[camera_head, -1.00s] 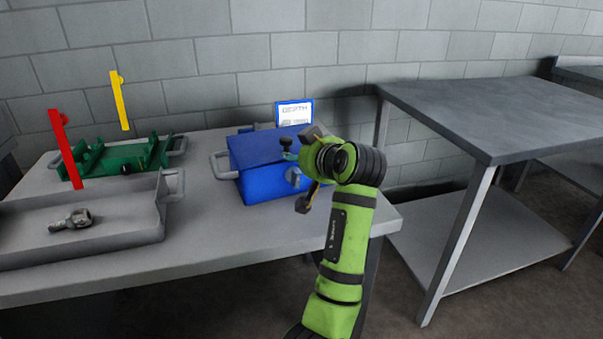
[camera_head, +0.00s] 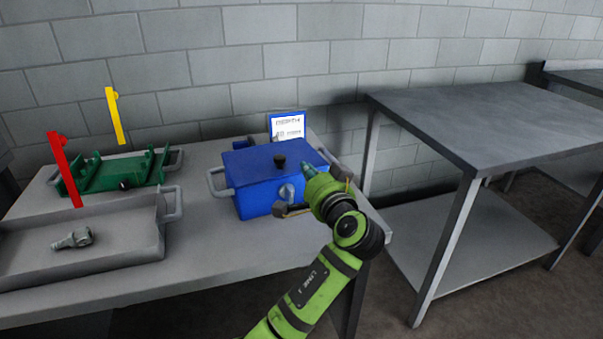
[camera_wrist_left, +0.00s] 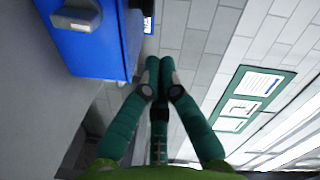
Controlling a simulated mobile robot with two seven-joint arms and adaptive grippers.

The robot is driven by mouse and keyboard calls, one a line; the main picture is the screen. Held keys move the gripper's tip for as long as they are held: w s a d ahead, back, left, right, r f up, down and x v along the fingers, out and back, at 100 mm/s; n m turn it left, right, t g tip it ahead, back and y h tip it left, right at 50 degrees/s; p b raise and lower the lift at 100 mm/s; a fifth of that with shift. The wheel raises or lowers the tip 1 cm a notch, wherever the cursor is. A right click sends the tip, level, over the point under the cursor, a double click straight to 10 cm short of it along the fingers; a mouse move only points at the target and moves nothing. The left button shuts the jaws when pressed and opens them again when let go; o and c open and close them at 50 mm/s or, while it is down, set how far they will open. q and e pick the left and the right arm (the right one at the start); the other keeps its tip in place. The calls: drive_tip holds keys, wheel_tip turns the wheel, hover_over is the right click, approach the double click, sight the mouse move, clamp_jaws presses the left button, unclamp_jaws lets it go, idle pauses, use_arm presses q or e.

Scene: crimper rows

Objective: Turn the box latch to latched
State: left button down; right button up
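The latch also shows at the top left of the left wrist view (camera_wrist_left: 76,17). My left gripper (camera_head: 308,170) is just right of the latch, by the box's right front corner, apart from the latch. In the left wrist view its teal fingers (camera_wrist_left: 159,66) meet at the tips with nothing between them. The latch's exact angle is hard to tell. My right gripper is not in view.
A grey tray (camera_head: 110,262) with a metal part (camera_head: 73,239) and a green fixture (camera_head: 112,175) stand to the left. A depth sign (camera_head: 288,127) is behind the box. An empty table (camera_head: 475,110) stands to the right. The grey tabletop (camera_head: 215,270) in front of the box is bare.

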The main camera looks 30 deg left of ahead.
sight(289, 194)
use_arm(q)
drive_tip(key=s+d+f+m+t+h, duration=0.1)
drive_tip(key=d+f+m, duration=0.1)
drive_tip(key=m, duration=0.1)
drive_tip(key=s+d+f+m+t+h+p, duration=0.1)
drive_tip(key=d+f+m, duration=0.1)
drive_tip(key=f+m, duration=0.1)
drive_tip(key=s+d+f+m+t+h+p, duration=0.1)
drive_tip(key=f+m, duration=0.1)
drive_tip(key=m, duration=0.2)
drive_tip(key=shift+s+d+f+m, duration=0.2)
drive_tip(key=shift+d+f+m, duration=0.15)
drive_tip(key=shift+d+m, duration=0.05)
drive_tip(key=shift+w+a+f, duration=0.1)
drive_tip(key=shift+w, duration=0.15)
drive_tip(key=x, duration=0.9)
drive_tip(key=shift+w+a, duration=0.1)
drive_tip(key=shift+w, duration=0.1)
drive_tip(key=s, duration=0.1)
drive_tip(key=s+a+p, duration=0.2)
drive_tip(key=shift+s+r, duration=0.1)
drive_tip(key=shift+r, duration=0.2)
drive_tip(key=shift+f, duration=0.1)
drive_tip(key=shift+s, duration=0.1)
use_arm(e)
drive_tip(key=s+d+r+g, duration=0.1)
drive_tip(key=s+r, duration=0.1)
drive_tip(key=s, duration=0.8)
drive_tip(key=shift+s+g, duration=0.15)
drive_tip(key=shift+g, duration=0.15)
